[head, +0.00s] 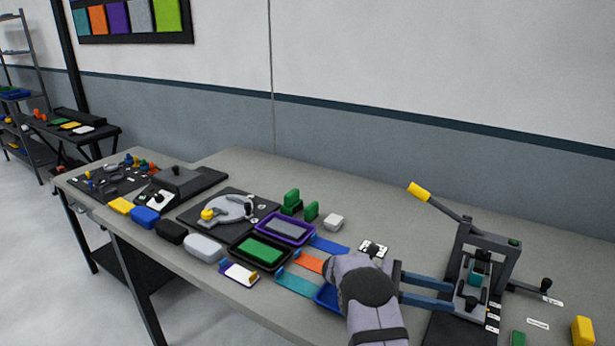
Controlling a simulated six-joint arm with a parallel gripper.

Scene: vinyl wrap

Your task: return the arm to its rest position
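My gripper (452,297) is over the right part of the workbench, with its two blue fingers pointing right. The fingers are parallel with a clear gap between them, and I see nothing held there. A teal piece (481,272) sits inside the press.
The press handle with a yellow grip (419,192) rises up and left. Left of my arm lie colored strips (297,285), a green-filled tray (260,249) and a purple-rimmed tray (287,228). A yellow block (583,331) stands at lower right. The bench back (380,215) is clear.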

